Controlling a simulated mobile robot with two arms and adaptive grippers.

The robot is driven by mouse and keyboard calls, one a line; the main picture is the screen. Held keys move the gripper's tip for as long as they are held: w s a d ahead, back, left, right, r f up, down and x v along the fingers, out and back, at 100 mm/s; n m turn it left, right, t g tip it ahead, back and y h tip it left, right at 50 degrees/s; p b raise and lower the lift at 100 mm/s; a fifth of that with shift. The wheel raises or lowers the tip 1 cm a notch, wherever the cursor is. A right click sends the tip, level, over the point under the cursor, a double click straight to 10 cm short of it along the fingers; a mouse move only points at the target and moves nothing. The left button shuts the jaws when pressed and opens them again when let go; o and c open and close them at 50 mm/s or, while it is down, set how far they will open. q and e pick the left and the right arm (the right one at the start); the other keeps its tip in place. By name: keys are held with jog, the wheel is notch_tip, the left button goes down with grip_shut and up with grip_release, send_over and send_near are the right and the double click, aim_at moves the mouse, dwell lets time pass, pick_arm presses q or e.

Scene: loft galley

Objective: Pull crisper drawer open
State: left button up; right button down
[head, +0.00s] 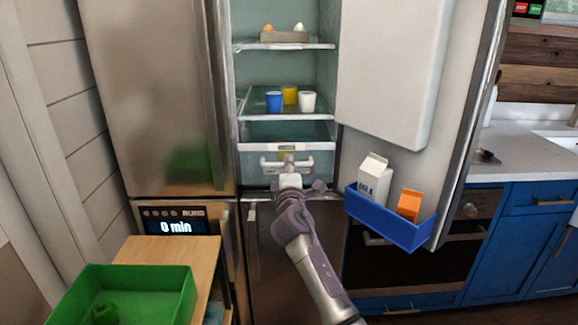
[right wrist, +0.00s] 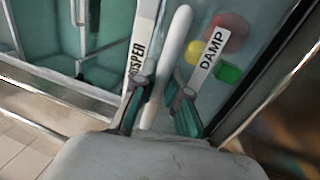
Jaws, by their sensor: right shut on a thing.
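The crisper drawer (head: 262,174) is low in the open fridge compartment, with a clear front and a white top rim. Its white handle (head: 287,163) also shows in the right wrist view (right wrist: 177,45), running between the fingers. My right gripper (head: 291,184) reaches up to the drawer from below and is shut on the handle; its fingers show in the right wrist view (right wrist: 158,103). A "DAMP" label (right wrist: 208,54) sits on the front, with red, yellow and green shapes behind it. I cannot tell how far the drawer is out. My left gripper is not in view.
The right fridge door (head: 392,70) stands open, its blue bin (head: 392,221) holding a white carton (head: 373,178) and an orange carton (head: 409,204). Several cups stand on the shelf (head: 258,115) above. A green crate (head: 182,290) sits on a wooden top at lower left.

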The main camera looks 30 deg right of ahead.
jog(key=shift+w, duration=0.1)
jog(key=c, duration=1.2)
grip_release()
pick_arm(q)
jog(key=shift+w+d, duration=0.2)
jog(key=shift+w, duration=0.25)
pick_arm(e)
jog(key=v, duration=1.2)
jog(key=shift+f, duration=0.15)
